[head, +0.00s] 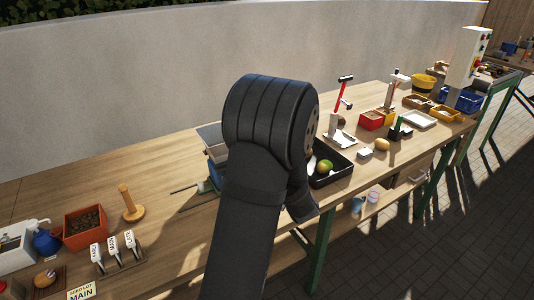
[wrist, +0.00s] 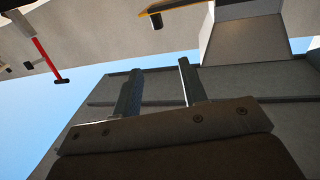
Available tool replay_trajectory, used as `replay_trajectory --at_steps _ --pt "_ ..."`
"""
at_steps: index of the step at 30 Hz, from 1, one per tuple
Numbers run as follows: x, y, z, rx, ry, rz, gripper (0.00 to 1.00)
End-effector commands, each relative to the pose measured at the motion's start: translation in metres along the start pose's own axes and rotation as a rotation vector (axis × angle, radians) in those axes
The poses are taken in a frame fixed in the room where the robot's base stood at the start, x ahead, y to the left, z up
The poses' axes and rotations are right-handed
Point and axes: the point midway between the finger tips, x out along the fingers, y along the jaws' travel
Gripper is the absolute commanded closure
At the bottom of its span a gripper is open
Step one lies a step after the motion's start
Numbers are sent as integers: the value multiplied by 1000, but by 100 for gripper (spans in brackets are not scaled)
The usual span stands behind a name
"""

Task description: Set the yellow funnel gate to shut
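I cannot make out the yellow funnel gate for certain. A thin yellow-edged piece (wrist: 176,9) with a dark round knob shows at the top of the wrist view, but I cannot tell whether it belongs to the gate. My gripper (wrist: 160,82) shows in the wrist view with its two fingers apart and nothing between them. The fingers are in front of a grey panelled surface (wrist: 232,84); I cannot tell whether they touch it. In the head view my arm hides the gripper and much of a grey and blue box (head: 211,136) behind it.
A black tray (head: 336,177) with round produce lies right of my arm. Red-handled tools (head: 345,90) and red and yellow bins (head: 371,121) stand farther right. An orange soil box (head: 86,222), wooden peg (head: 130,205) and labelled markers (head: 113,247) are left. Bare bench (head: 150,172) lies between.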

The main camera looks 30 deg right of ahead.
Motion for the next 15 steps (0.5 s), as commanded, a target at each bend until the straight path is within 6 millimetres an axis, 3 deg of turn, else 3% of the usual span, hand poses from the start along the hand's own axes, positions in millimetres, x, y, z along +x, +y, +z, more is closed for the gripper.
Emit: replay_trajectory --at_steps 4,9,15 --pt "16 31 -4 -6 40 -153 61" --pt "17 62 3 -1 24 -342 61" --pt "10 79 12 8 -21 -457 61"
